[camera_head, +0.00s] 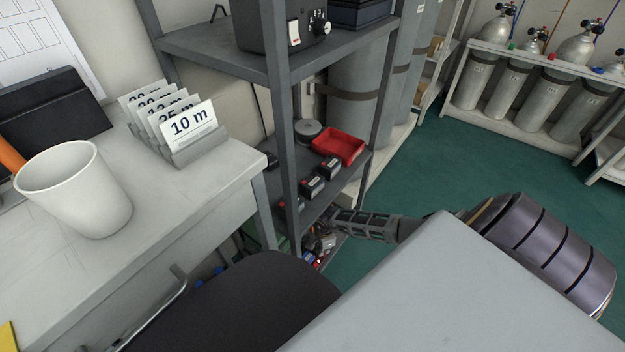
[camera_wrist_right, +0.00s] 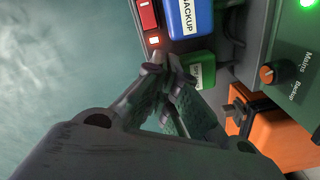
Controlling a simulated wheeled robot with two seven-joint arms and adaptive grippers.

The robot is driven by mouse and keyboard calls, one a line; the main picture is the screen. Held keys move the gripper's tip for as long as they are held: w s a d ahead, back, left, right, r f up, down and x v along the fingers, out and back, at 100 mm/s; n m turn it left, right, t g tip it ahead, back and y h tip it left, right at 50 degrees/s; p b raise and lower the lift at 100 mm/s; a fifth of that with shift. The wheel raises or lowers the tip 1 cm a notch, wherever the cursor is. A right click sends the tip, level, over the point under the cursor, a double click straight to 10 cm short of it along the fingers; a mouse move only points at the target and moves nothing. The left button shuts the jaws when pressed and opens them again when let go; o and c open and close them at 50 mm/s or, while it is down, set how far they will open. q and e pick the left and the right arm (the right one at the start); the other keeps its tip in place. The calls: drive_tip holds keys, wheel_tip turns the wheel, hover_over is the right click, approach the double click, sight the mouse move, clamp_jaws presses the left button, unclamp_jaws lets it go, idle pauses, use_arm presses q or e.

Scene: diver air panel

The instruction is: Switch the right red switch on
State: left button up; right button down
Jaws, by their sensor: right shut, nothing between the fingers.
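A blue BACKUP block (camera_wrist_right: 188,17) and a green block (camera_wrist_right: 196,70) sit beside the fingertips. In the head view my right gripper (camera_head: 322,238) reaches in beside the shelf's lower level, where the panel is small and mostly hidden. The switch's position, on or off, is unclear. My left gripper is not in view.
A knob (camera_wrist_right: 267,74) marked Mains and Backup and an orange box (camera_wrist_right: 285,140) lie right of the fingers. The metal shelf post (camera_head: 283,150) stands close to my right gripper. A red tray (camera_head: 338,146) is on the shelf above. Green floor (camera_head: 440,160) is open to the right.

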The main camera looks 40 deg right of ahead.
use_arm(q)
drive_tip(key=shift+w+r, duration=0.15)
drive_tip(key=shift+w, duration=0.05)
use_arm(e)
drive_tip(key=shift+f, duration=0.3)
idle(0.5)
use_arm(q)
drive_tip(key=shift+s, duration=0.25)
use_arm(e)
drive_tip(key=shift+f, duration=0.4)
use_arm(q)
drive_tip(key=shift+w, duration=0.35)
use_arm(e)
drive_tip(key=shift+f, duration=0.25)
